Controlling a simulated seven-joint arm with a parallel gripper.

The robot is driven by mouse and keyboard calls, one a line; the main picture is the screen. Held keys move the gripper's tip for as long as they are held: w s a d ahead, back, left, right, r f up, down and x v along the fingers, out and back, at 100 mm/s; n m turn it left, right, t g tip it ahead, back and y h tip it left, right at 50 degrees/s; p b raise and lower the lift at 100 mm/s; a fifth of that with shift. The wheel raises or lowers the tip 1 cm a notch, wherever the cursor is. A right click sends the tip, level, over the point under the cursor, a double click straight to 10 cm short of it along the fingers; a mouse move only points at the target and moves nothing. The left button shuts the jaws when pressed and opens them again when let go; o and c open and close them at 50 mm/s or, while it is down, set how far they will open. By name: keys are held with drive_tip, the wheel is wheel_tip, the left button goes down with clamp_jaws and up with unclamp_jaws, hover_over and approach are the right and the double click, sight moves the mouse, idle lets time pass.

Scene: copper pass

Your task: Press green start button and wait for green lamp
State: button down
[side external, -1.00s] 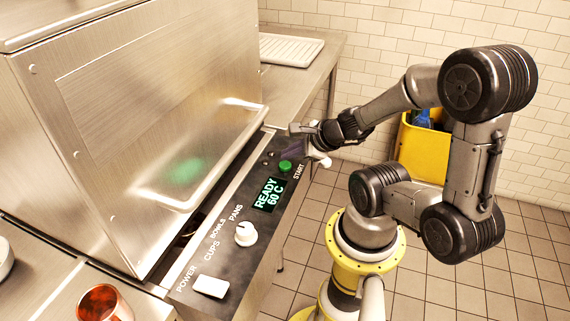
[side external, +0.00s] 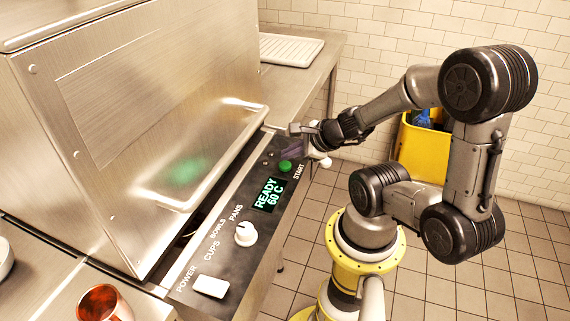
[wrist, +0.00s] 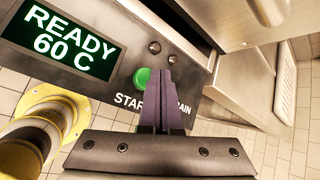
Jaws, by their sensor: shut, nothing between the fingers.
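The green start button (side external: 285,166) sits at the far end of the dark control panel (side external: 222,262), above the word START. It also shows in the wrist view (wrist: 141,78), just left of my fingers. My gripper (wrist: 160,73) is shut and empty, its dark purple fingers over the panel beside the button. In the side view my gripper (side external: 287,150) is at the panel's far end; I cannot tell whether it touches the panel. Two small round lamps (wrist: 154,47) (wrist: 172,59) near the button look dark. The display (side external: 269,195) reads READY 60 C.
A large steel machine hood (side external: 150,110) stands directly behind the panel. A white selector knob (side external: 245,234) and a white power switch (side external: 210,286) are nearer the camera. A copper cup (side external: 103,303) stands at bottom left. A yellow bin (side external: 423,150) stands by the wall.

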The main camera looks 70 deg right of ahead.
sight(289, 166)
drive_tip(key=shift+f, duration=0.1)
idle(0.6)
drive_tip(key=shift+f, duration=0.3)
drive_tip(key=shift+f, duration=0.55)
idle(0.9)
drive_tip(key=shift+r, duration=0.9)
drive_tip(key=shift+r, duration=0.1)
drive_tip(key=shift+r, duration=2.45)
